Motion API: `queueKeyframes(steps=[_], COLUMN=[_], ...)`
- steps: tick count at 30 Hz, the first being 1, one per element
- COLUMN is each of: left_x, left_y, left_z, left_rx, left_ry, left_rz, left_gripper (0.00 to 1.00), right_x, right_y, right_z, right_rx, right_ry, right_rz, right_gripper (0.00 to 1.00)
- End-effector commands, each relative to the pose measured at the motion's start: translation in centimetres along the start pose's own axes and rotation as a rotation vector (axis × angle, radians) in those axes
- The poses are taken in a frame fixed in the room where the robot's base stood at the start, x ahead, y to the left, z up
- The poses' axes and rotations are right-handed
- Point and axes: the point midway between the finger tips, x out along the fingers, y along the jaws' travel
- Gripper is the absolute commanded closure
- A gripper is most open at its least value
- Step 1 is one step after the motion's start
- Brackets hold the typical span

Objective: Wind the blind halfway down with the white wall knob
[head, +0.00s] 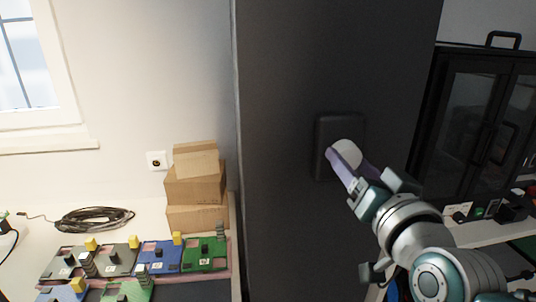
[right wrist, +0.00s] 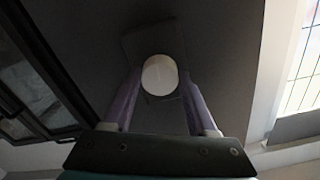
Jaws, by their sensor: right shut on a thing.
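The white knob (head: 348,153) sits on a dark plate (head: 325,130) fixed to the dark grey pillar. My right gripper (head: 343,160) is at the knob, with its purple fingers shut on it. In the right wrist view the round white knob (right wrist: 160,75) shows between the two fingers of my right gripper (right wrist: 160,88). The blind is not clearly seen; a window (head: 28,60) with bare panes shows at the upper left of the head view. My left gripper is not in view.
A counter at the left holds stacked cardboard boxes (head: 195,188), a coil of black cable (head: 95,219) and several coloured circuit boards (head: 160,255). A dark glass-fronted cabinet (head: 485,120) stands right of the pillar. The pillar face around the knob is clear.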

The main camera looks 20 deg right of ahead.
Motion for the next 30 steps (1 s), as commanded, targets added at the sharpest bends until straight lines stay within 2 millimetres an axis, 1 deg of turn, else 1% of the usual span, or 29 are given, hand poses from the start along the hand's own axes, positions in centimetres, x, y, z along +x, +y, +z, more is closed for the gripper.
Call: queueKeyframes(steps=[11, 12, 19, 26, 30], left_x=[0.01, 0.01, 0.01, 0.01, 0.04], left_y=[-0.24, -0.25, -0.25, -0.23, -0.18], left_z=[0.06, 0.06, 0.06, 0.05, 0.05], left_rx=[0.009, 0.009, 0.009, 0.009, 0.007], left_ry=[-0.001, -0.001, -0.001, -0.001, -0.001], left_rz=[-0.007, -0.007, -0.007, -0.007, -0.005], left_gripper=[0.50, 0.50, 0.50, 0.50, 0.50], right_x=[-0.02, -0.02, -0.01, -0.04, -0.93], right_y=[0.04, 0.04, 0.02, 0.01, 0.03], right_z=[0.13, 0.13, 0.07, 0.05, 0.14], right_rx=[0.002, 0.001, 0.001, 0.001, 0.001], right_ry=[-0.004, -0.004, -0.002, -0.001, -0.003], right_rz=[0.001, 0.001, 0.000, 0.000, 0.000], right_gripper=[0.98, 0.38, 0.12, 0.12, 0.12])
